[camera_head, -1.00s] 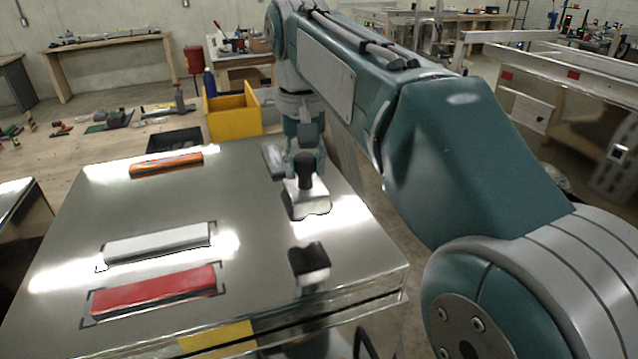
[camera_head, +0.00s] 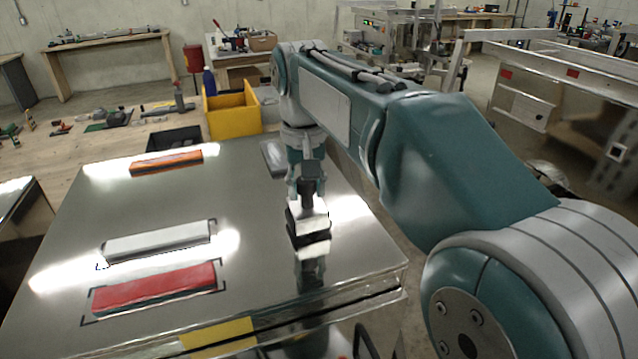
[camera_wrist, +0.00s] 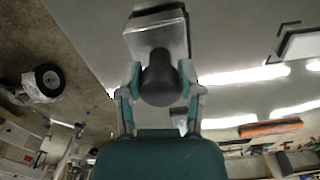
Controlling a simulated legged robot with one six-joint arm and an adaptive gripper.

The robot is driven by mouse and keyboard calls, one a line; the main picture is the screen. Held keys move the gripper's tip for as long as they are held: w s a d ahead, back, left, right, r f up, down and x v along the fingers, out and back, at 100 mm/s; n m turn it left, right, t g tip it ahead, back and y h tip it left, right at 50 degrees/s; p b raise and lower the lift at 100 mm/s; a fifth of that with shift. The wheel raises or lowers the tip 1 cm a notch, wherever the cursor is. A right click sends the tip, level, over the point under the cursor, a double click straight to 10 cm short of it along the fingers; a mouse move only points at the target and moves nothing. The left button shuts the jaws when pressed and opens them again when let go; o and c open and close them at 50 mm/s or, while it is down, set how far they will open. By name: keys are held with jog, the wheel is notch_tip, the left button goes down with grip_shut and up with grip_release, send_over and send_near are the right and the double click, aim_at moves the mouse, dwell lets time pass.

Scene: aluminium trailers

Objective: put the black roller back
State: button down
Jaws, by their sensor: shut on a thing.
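My gripper (camera_head: 307,184) is shut on the black round handle of a block-shaped tool, which I take for the black roller (camera_head: 308,222). The tool has a pale metal body and a dark underside. It hangs upright below my fingers, over the right part of the shiny metal table top (camera_head: 165,205), with its reflection beneath it. Whether its underside touches the top I cannot tell. In the wrist view my fingers (camera_wrist: 160,80) flank the black knob, and the metal body of the roller (camera_wrist: 158,38) shows beyond it.
A red bar (camera_head: 155,289) and a white bar (camera_head: 157,243) lie within corner marks on the left of the table. An orange bar (camera_head: 167,162) lies farther back. A grey piece (camera_head: 273,157) is just behind my gripper. A yellow bin (camera_head: 232,110) stands beyond the table.

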jog(key=shift+f, duration=0.45)
jog(key=shift+c, duration=1.3)
grip_release()
jog(key=shift+a, duration=0.1)
jog(key=shift+r, duration=0.2)
notch_tip(320, 180, up, 13)
jog(key=s+d+f+t, duration=0.2)
jog(key=s+d+f, duration=0.2)
jog(key=s+f, duration=0.2)
jog(key=s+d+f+m+t, duration=0.1)
jog(key=s+d+f, duration=0.3)
jog(key=f, duration=0.5)
jog(key=s+d+f+t, duration=0.2)
jog(key=s+d+f, duration=0.3)
jog(key=s+f, duration=0.2)
jog(key=shift+s+f+t, duration=0.4)
jog(key=shift+s, duration=0.4)
